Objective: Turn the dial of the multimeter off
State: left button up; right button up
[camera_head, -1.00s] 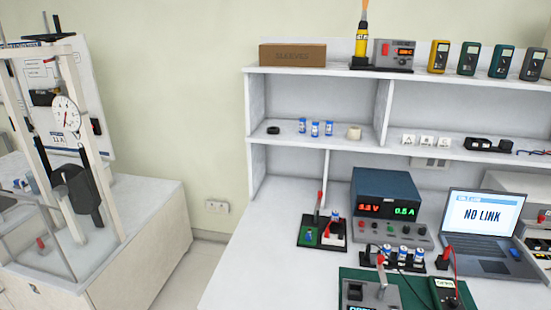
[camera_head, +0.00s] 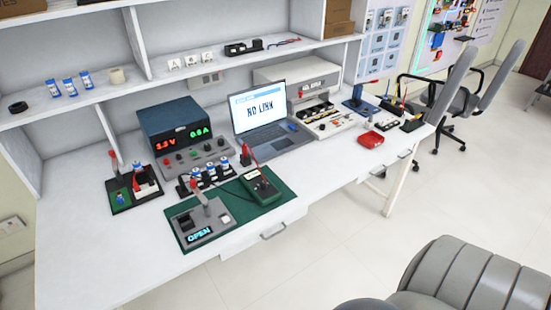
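A dark green and black multimeter (camera_head: 261,186) lies on the right part of the green mat (camera_head: 278,206) on the workbench. Its display shows some small green characters. Its dial is too small to read. A red probe (camera_head: 245,155) and a dark lead are just behind and to its left. Neither of my grippers shows in the head view.
A grey fixture reading OPEN (camera_head: 201,222) is left of the multimeter on the mat. Behind are blue-and-white cells in a holder (camera_head: 209,175), a power supply (camera_head: 182,130) and a laptop (camera_head: 262,115). Bare bench lies at front left.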

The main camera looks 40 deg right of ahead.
aim_at(263, 185)
jog(key=z, duration=1.15)
